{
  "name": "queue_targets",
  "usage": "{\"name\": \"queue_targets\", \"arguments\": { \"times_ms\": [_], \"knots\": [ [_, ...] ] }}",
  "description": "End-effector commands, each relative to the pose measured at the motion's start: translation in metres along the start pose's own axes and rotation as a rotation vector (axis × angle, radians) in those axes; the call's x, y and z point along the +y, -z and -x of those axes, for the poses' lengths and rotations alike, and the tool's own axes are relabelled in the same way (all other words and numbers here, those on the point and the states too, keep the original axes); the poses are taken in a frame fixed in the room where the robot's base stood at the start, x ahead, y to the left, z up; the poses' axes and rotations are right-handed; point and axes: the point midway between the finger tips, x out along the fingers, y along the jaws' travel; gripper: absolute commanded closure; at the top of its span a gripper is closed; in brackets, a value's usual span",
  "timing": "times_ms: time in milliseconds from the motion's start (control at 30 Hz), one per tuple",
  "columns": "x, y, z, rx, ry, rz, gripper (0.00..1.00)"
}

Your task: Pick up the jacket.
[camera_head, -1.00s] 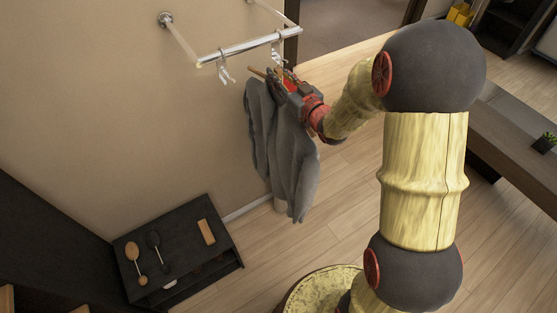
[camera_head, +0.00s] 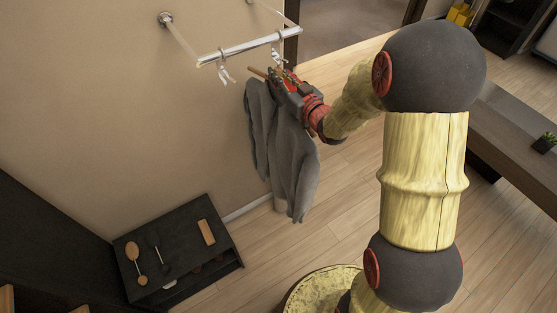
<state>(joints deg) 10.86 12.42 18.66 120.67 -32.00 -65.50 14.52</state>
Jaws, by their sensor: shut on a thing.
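The grey jacket (camera_head: 291,160) hangs on a brown wooden hanger (camera_head: 258,72) below a chrome rail on the wall. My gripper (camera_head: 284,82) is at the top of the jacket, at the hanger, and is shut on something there. The fingertips are small and partly hidden, so I cannot tell whether they hold the hanger, the cloth or both. The jacket hangs down freely, clear of the floor in this view. Whether the hanger is still joined to the hook above it is unclear.
The chrome rail (camera_head: 246,48) carries two hooks, with the left hook (camera_head: 225,72) empty. A dark bench (camera_head: 505,145) stands at right. Wooden floor lies between.

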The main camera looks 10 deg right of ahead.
Motion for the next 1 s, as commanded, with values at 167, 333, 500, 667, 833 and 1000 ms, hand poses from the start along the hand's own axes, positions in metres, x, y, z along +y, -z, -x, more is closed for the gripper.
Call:
{"name": "queue_targets", "arguments": {
  "times_ms": [167, 333, 500, 667, 833, 1000],
  "knots": [
    [0.000, 0.002, 0.000, 0.004, 0.000, 0.001, 1.00],
    [0.000, 0.002, 0.000, 0.004, 0.000, 0.001, 1.00],
    [0.000, 0.005, -0.001, 0.005, 0.000, 0.002, 1.00],
    [0.000, 0.011, -0.001, 0.005, 0.001, 0.003, 1.00],
    [0.001, 0.018, 0.003, 0.005, 0.000, 0.001, 1.00],
    [0.001, 0.017, 0.017, 0.004, 0.000, 0.001, 1.00]
  ]
}}
